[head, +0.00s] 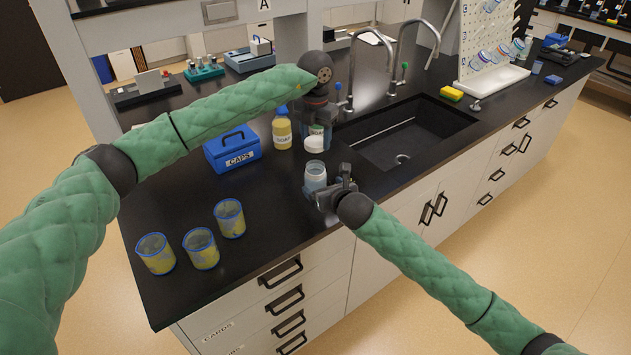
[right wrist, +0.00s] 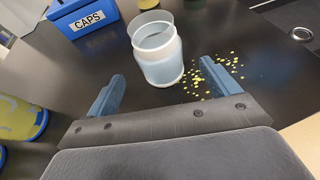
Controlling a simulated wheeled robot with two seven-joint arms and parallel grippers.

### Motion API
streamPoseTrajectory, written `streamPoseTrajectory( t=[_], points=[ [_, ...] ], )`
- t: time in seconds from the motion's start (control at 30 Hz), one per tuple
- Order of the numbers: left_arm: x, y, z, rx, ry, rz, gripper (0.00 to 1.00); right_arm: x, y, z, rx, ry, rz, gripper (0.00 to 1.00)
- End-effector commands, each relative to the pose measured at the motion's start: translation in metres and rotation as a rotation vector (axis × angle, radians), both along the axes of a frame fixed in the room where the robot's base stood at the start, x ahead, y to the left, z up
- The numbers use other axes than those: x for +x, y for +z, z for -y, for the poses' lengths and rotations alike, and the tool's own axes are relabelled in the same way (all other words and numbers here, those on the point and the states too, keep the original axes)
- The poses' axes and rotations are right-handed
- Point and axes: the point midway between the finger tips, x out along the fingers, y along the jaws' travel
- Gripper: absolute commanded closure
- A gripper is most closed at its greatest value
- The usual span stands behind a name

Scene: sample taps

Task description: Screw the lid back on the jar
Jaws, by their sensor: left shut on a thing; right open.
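The open jar (head: 315,177), whitish and see-through at the rim, stands upright on the black counter near its front edge. It also shows in the right wrist view (right wrist: 160,60), with no lid on it. My right gripper (head: 325,193) is open, low beside the jar; its blue fingers (right wrist: 161,88) point toward the jar, one on each side of it. The white lid (head: 314,145) is under my left gripper (head: 318,128), which is shut on it and holds it above and behind the jar. The left fingertips are partly hidden.
A blue CAPS box (head: 232,150) and a yellow soap bottle (head: 282,132) stand behind the jar. Several yellow-filled beakers (head: 201,248) stand at the left front. The sink (head: 410,135) is at the right. Small yellow bits (right wrist: 222,68) lie beside the jar.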

Motion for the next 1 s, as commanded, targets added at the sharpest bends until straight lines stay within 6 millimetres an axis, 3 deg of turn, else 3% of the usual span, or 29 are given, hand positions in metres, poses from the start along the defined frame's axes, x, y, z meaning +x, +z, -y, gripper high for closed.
streamPoseTrajectory(
  t=[0.4, 0.87, 0.9, 1.0],
  points=[
    [0.000, 0.000, 0.000, 0.000, 0.000, 0.000, 0.66, 0.049, -0.021, -0.021, 0.002, -0.001, -0.001, 0.13],
    [0.000, 0.000, 0.000, 0.000, 0.000, 0.000, 0.66, 0.057, -0.025, -0.024, 0.002, 0.001, 0.000, 0.13],
    [0.000, 0.000, 0.000, 0.000, 0.000, 0.000, 0.66, 0.057, -0.025, -0.024, 0.001, 0.001, 0.001, 0.15],
    [0.000, 0.000, 0.000, 0.000, 0.000, 0.000, 0.66, 0.057, -0.025, -0.024, 0.001, 0.001, 0.001, 0.34]
  ],
)
